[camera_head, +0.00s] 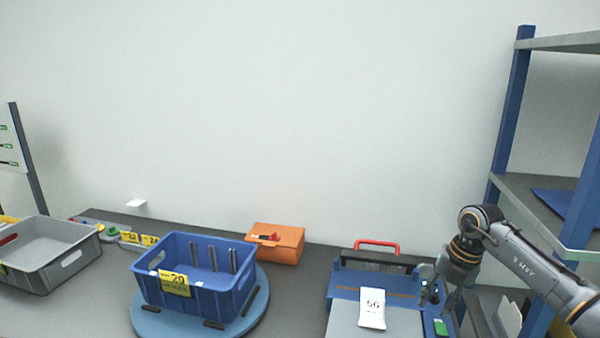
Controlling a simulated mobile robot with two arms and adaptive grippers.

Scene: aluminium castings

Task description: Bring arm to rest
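My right arm comes in from the right edge. My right gripper (440,297) points down over the right side of a blue device (345,284) with a grey plate, close to its green-marked corner. Its fingers look apart with nothing seen between them, though they are small and dark here. I cannot tell whether they touch the device. My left arm and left gripper are not in view.
A blue crate (208,303) with upright metal rods stands on a round blue turntable (262,312). A grey crate (75,262) is at the left, an orange box (290,243) behind. Blue-post shelving (513,100) stands close to my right arm. Dark table (295,300) shows between crate and device.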

